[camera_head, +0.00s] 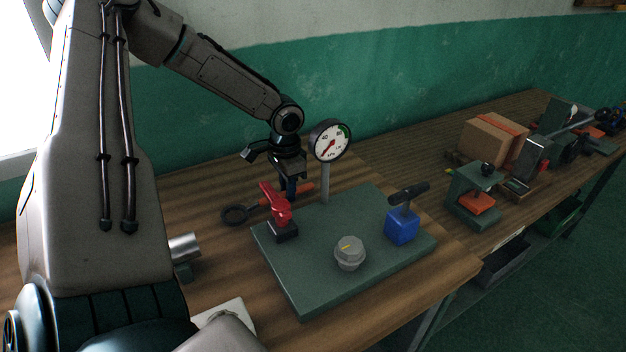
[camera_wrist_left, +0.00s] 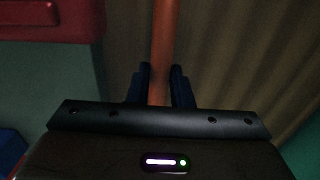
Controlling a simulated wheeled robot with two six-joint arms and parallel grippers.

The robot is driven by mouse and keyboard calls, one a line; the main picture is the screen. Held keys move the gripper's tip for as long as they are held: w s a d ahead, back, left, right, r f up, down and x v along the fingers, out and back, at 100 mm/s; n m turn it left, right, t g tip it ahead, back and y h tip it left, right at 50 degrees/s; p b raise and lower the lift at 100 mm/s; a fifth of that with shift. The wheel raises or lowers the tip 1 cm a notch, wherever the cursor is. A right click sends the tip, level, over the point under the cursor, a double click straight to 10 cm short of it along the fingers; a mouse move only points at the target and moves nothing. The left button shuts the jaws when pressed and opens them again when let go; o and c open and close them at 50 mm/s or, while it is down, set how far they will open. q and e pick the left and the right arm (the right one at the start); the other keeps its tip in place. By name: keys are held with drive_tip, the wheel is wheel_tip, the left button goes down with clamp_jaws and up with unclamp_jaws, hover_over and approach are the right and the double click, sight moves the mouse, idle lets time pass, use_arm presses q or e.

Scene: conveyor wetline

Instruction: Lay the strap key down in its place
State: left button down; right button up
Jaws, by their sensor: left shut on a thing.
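The strap key has an orange handle (camera_head: 304,188) and a dark ring end (camera_head: 237,214). It lies across behind the red lever valve in the head view, near the back left edge of the green plate. My left gripper (camera_head: 291,192) points down and is shut on the orange handle. In the left wrist view, the handle (camera_wrist_left: 164,45) runs between the two blue fingers (camera_wrist_left: 160,88). I cannot tell whether the key touches the bench. No marked place for the key can be made out. My right gripper is not in view.
The green plate (camera_head: 312,284) carries a red lever valve (camera_head: 278,208), a pressure gauge (camera_head: 331,141), a grey knob (camera_head: 350,253) and a blue valve (camera_head: 402,226). A metal cylinder (camera_head: 184,247) is at left. A green stand (camera_head: 473,185) and a cardboard box (camera_head: 494,141) are farther right. Bare wood lies behind the plate.

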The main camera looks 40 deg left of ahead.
sight(302, 186)
use_arm(q)
drive_tip(key=shift+w+d+r, duration=0.1)
drive_tip(key=shift+w+d, duration=0.05)
drive_tip(key=shift+w, duration=0.45)
drive_tip(key=shift+w+d+r, duration=0.1)
drive_tip(key=shift+w+d, duration=0.05)
drive_tip(key=shift+w, duration=0.4)
drive_tip(key=shift+w+d, duration=0.15)
drive_tip(key=shift+w, duration=0.5)
drive_tip(key=w, duration=0.1)
drive_tip(key=w+d, duration=0.1)
drive_tip(key=w, duration=0.1)
drive_tip(key=shift+w, duration=0.2)
drive_tip(key=shift+w+d+f, duration=0.1)
drive_tip(key=shift+d+f, duration=0.1)
drive_tip(key=shift+f, duration=0.25)
drive_tip(key=shift+s+a, duration=0.2)
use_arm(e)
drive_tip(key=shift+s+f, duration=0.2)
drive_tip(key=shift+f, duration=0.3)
use_arm(q)
drive_tip(key=shift+w+d, duration=0.1)
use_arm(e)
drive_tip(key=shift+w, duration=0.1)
